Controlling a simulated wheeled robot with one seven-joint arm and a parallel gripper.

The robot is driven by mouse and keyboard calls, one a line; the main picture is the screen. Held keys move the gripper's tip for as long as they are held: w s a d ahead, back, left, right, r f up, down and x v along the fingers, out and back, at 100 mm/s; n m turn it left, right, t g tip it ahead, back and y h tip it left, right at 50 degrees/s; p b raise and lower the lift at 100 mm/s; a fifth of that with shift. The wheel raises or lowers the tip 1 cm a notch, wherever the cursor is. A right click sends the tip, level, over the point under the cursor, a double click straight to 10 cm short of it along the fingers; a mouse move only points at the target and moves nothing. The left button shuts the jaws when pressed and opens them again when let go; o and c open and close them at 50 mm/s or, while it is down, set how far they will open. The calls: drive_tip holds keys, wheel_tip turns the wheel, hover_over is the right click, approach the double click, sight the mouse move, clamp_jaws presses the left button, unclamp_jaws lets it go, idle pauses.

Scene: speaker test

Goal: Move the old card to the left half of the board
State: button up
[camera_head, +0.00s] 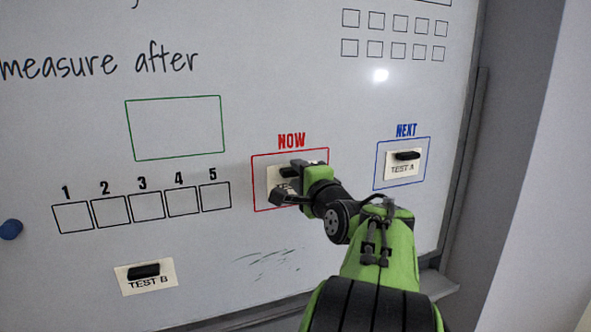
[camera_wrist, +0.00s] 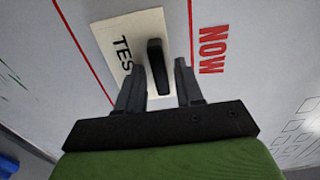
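A white card (camera_head: 273,180) with a black handle sits inside the red NOW box on the whiteboard, partly hidden by my gripper. In the wrist view the card (camera_wrist: 118,32) shows the letters "TES"; the rest of its label is hidden. Its black handle (camera_wrist: 157,65) stands between my fingers. My gripper (camera_head: 285,183) is at this card, with its fingers (camera_wrist: 160,70) open on either side of the handle and gaps visible. A TEST B card (camera_head: 160,270) is at the lower left of the board (camera_head: 80,130). A TEST A card (camera_head: 402,170) is in the blue NEXT box.
An empty green box (camera_head: 175,128) and a row of numbered boxes (camera_head: 145,207) are left of the NOW box. A blue round magnet (camera_head: 11,229) is at the far left. A ledge (camera_head: 435,284) runs along the board's bottom. The board around TEST B is mostly bare.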

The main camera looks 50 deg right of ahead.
drive_tip(key=shift+a, duration=0.1)
clamp_jaws()
idle(0.3)
drive_tip(key=shift+s, duration=0.15)
drive_tip(key=b+v, duration=0.2)
drive_tip(key=v, duration=0.4)
drive_tip(key=shift+s+a, duration=0.25)
drive_tip(key=shift+s, duration=0.05)
idle(1.3)
